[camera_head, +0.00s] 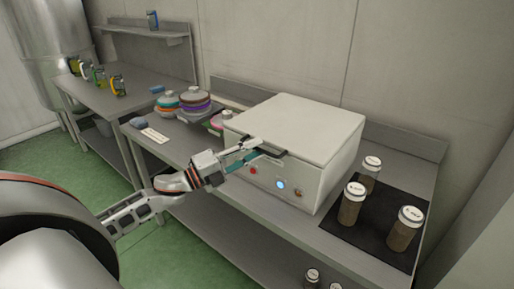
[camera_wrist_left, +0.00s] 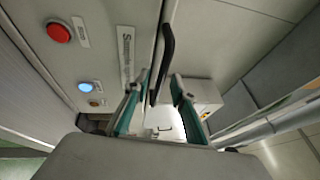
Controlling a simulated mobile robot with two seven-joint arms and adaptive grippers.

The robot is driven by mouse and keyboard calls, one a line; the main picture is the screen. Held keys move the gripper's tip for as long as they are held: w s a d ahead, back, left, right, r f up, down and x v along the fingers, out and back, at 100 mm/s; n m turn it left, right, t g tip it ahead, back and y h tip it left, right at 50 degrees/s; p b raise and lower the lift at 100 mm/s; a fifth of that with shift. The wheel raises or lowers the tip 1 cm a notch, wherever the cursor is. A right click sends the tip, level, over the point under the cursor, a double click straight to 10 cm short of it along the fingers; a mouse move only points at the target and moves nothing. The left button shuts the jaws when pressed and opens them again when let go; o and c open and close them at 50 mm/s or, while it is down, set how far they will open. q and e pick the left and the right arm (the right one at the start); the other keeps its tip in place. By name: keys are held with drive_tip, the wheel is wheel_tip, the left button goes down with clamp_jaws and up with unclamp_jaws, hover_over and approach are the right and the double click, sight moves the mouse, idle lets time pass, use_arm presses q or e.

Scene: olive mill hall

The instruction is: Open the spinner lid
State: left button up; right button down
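The spinner is a white box (camera_head: 285,190) on the steel bench, with a red button, a lit blue button and a small knob on its front. Its flat lid (camera_head: 308,125) lies closed on top. A dark handle sits at the lid's front edge, partly hidden by the gripper in the head view; the wrist view shows it as a black curved bar (camera_wrist_left: 168,45). My left gripper (camera_head: 250,153) is at this handle. In the wrist view its two teal fingers (camera_wrist_left: 161,80) are apart, with the handle's end between them; contact is unclear. My right gripper is out of view.
A dark mat (camera_head: 370,228) with several capped jars lies right of the spinner. Stacked colored discs (camera_head: 194,100) stand at its left. A second bench (camera_head: 130,82) with jars is farther left. A wall rises behind the spinner.

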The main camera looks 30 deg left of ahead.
use_arm(q)
drive_tip(key=shift+w+d+r, duration=0.1)
drive_tip(key=shift+w+d, duration=0.2)
drive_tip(key=shift+w, duration=0.3)
drive_tip(key=shift+c, duration=0.4)
clamp_jaws()
drive_tip(key=shift+r, duration=0.1)
